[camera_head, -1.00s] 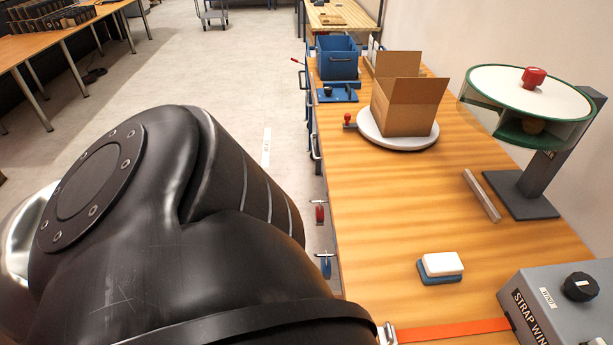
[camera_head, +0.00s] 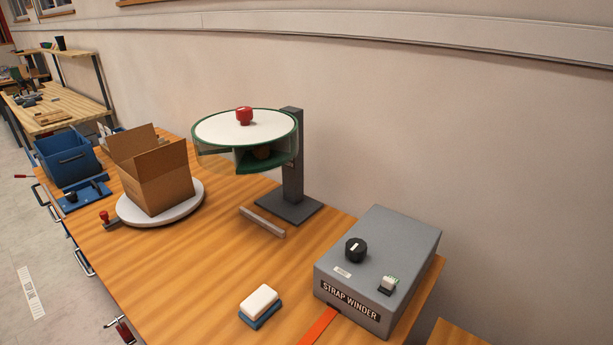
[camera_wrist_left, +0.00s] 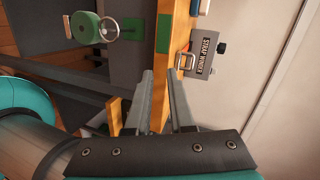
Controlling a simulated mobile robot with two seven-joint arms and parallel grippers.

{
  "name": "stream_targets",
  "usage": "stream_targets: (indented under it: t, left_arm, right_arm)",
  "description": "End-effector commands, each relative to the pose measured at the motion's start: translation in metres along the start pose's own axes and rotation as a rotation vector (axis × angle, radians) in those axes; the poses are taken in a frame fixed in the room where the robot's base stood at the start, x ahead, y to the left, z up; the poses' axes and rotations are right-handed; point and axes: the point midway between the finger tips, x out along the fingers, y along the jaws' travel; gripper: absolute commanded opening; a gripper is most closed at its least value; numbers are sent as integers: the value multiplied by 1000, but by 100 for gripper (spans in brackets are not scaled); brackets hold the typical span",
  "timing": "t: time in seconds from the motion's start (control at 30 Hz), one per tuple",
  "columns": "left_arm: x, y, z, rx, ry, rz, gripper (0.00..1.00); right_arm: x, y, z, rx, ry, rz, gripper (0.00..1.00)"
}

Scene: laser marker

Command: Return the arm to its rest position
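My left gripper (camera_wrist_left: 162,80) shows only in the left wrist view. Its two grey fingers are apart, with nothing held between them. The wooden bench edge (camera_wrist_left: 162,60) shows beyond and between the fingers. No arm is visible in the head view now, and my right gripper is in neither view.
The bench (camera_head: 195,275) carries a grey strap winder (camera_head: 400,250), an open carton (camera_head: 155,180) on a white turntable (camera_head: 190,206), a green-rimmed stand (camera_head: 245,128), a white-and-blue block (camera_head: 260,303) and a blue crate (camera_head: 68,158). A wall (camera_head: 450,130) stands behind.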

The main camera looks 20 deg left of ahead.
Motion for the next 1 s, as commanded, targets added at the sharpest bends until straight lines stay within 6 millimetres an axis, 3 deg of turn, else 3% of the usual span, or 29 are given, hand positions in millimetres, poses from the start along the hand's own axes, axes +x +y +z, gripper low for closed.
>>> stream_targets:
  t: [0.03,0.23,0.4,0.5,0.6,0.7,1.0]
  left_arm:
    - [11,32,8,-91,-51,52,21]
    - [42,162,23,-530,-292,300,21]
    - [57,258,10,-870,-517,500,21]
    - [60,303,-4,-1034,-659,608,21]
    - [59,334,-16,-1151,-792,692,21]
    - [56,353,-24,-1222,-898,749,21]
    - [50,365,-31,-1274,-995,792,21]
  right_arm:
    - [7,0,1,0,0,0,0]
    - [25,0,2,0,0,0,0]
    - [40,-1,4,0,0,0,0]
    - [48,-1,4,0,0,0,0]
    - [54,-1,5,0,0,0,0]
    - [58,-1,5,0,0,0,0]
    - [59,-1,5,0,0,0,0]
